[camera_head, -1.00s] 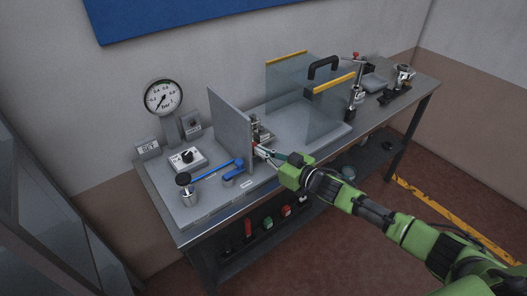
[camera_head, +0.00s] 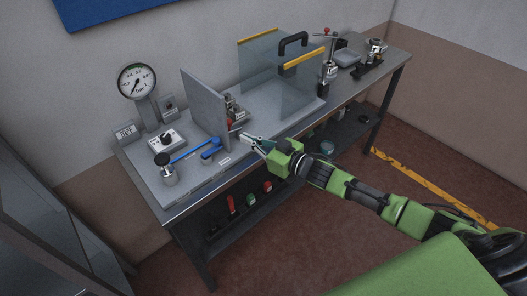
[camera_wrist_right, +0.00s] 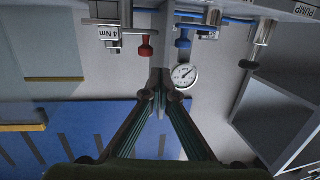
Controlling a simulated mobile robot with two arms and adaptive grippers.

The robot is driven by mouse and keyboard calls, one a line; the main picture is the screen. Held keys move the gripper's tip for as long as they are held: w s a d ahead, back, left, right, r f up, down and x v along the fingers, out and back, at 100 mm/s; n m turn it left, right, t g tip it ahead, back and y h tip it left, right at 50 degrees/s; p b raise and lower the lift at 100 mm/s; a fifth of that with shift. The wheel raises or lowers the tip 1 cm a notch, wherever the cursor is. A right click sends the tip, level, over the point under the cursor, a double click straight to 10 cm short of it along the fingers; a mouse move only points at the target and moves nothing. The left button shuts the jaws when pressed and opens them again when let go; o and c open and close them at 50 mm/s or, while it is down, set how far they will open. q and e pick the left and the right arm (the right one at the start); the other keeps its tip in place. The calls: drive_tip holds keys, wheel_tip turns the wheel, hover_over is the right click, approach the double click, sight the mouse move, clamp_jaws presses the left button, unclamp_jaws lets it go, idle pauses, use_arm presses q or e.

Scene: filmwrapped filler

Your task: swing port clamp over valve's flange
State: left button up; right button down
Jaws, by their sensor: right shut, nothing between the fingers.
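My right gripper (camera_head: 246,138) is just in front of the bench, to the right of an upright grey panel (camera_head: 205,110). Its fingers are together and empty; they also show together in the right wrist view (camera_wrist_right: 161,80). A small metal fitting (camera_head: 236,112) sits behind the fingers, beside the panel, with a red part near it. In the wrist view, which is upside down, a metal piece with a red handle (camera_wrist_right: 145,48) is near a "4 Nm" label. I cannot tell clearly which parts are the port clamp and the valve's flange. My left gripper is not in view.
A clear guard with a black handle (camera_head: 292,42) stands right of the panel. A gauge (camera_head: 137,82), a knob box (camera_head: 163,140) and a blue lever (camera_head: 193,151) are on the left. A red-topped fitting (camera_head: 328,65) stands farther right. A lower shelf holds red and green items.

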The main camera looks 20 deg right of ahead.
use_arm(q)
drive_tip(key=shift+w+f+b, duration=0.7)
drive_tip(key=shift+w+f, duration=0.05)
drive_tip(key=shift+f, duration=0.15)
use_arm(e)
drive_tip(key=v, duration=0.3)
drive_tip(key=a+v, duration=0.1)
drive_tip(key=v, duration=0.1)
drive_tip(key=shift+s+d+f, duration=0.1)
drive_tip(key=shift+s+d, duration=0.05)
drive_tip(key=shift+s, duration=0.45)
